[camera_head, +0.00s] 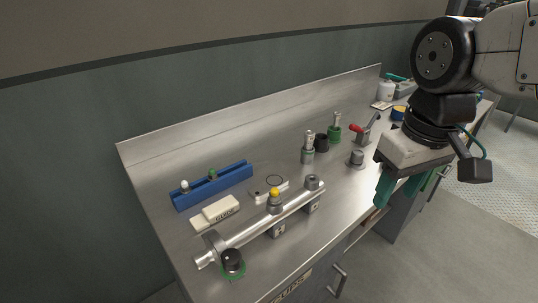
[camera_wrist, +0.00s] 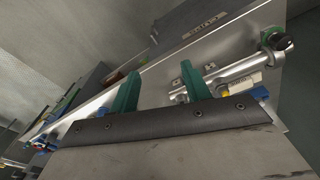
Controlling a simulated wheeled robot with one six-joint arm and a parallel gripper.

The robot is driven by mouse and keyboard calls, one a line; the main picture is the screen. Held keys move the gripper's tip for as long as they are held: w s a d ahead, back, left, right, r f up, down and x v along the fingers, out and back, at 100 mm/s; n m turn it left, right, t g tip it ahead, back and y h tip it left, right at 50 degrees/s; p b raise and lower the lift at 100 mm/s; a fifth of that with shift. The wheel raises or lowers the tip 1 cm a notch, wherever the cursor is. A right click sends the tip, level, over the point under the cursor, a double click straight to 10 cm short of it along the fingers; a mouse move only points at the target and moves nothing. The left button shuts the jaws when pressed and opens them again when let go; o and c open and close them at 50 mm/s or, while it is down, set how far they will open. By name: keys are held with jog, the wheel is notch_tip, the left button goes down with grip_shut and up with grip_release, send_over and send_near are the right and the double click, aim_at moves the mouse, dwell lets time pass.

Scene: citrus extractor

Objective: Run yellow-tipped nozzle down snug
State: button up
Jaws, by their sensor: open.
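The yellow-tipped nozzle (camera_head: 274,194) stands upright on a silver pipe manifold (camera_head: 246,234) lying along the front of the steel bench. I cannot tell how tightly it sits in its port. In the wrist view a small yellow spot by the right finger, probably the nozzle tip, is partly covered. My gripper (camera_head: 398,190) is open and empty, to the right of the manifold and out by the bench's front edge. Its two green fingers (camera_wrist: 157,92) are spread apart in the wrist view, with the manifold (camera_wrist: 232,68) beyond and right of them.
A blue rack (camera_head: 213,186) with a white-tipped and a green-tipped piece stands behind a white labelled block (camera_head: 217,212). A black knob (camera_head: 232,260) sits at the manifold's near end. Metal fittings (camera_head: 308,148) and a red-handled lever (camera_head: 357,129) stand further right. The front-right bench top is mostly clear.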

jog(key=w+a+n, duration=0.5)
jog(key=w+a, duration=0.5)
jog(key=n+g, duration=0.1)
jog(key=n, duration=0.2)
send_over(275, 189)
notch_tip(275, 189, down, 4)
jog(key=shift+d+r, duration=0.1)
jog(key=shift+r, duration=0.1)
jog(key=shift+a+f+n, duration=0.2)
jog(key=shift+f+n, duration=0.05)
jog(key=shift+n, duration=0.05)
notch_tip(275, 189, down, 7)
jog(key=shift+d+f, duration=0.1)
jog(key=shift+f, duration=0.1)
jog(key=c, duration=0.9)
jog(key=shift+m, duration=0.9)
